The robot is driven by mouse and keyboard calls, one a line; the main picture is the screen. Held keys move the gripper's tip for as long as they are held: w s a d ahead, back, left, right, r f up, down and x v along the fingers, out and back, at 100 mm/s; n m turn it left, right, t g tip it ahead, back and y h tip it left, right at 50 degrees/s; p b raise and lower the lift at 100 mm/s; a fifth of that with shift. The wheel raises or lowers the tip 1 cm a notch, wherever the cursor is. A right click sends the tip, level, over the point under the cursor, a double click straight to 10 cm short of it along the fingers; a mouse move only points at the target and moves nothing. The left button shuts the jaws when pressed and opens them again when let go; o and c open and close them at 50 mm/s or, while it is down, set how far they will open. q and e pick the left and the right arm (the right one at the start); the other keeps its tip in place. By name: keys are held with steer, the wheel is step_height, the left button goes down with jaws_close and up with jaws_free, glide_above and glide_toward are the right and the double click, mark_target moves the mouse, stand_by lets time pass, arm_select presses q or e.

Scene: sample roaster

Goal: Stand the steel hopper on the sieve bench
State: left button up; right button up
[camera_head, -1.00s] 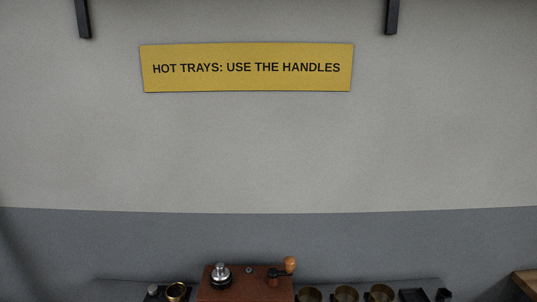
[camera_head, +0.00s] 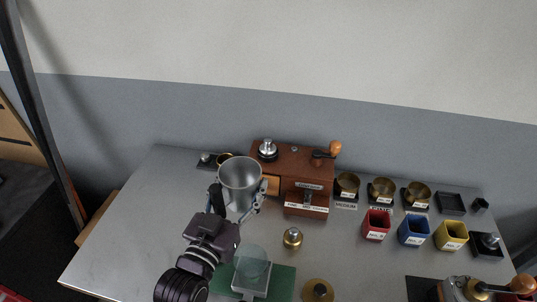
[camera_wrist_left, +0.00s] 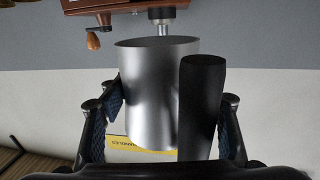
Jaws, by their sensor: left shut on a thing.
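The steel hopper (camera_head: 240,172), a grey metal cup with a wide mouth facing up, is over the left back part of the grey bench (camera_head: 140,215) in the head view. My left gripper (camera_head: 234,206) is shut on it from the front. In the left wrist view the hopper (camera_wrist_left: 150,90) fills the space between the fingers, beside a dark tapered piece (camera_wrist_left: 203,105) that I cannot identify. The hopper's lower end is hidden in the head view, so I cannot tell whether it touches the bench. My right gripper is not in view.
A wooden grinder (camera_head: 305,165) stands just right of the hopper. Brass cups and red (camera_head: 376,225), blue (camera_head: 414,231) and yellow (camera_head: 451,236) bins stand farther right. A brass weight (camera_head: 292,238) and a green mat (camera_head: 283,284) are nearer. The bench's left side is clear.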

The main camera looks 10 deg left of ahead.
arm_select(q)
steer(key=w+d+r+m+h, duration=0.15)
steer(key=w+r, duration=0.45)
steer(key=w, duration=0.6)
step_height(320, 180, up, 10)
steer(key=h, duration=0.2)
glide_above(266, 144)
steer(key=w, duration=0.2)
steer(key=shift+d+f+m+g+y, duration=0.1)
steer(key=shift+d+m+g+y, duration=0.15)
steer(key=shift+g, duration=0.05)
step_height(266, 144, down, 16)
steer(key=shift+f+p, duration=0.15)
steer(key=shift+p, duration=0.45)
step_height(266, 144, down, 3)
steer(key=shift+f+p, duration=0.2)
steer(key=shift+p, duration=0.1)
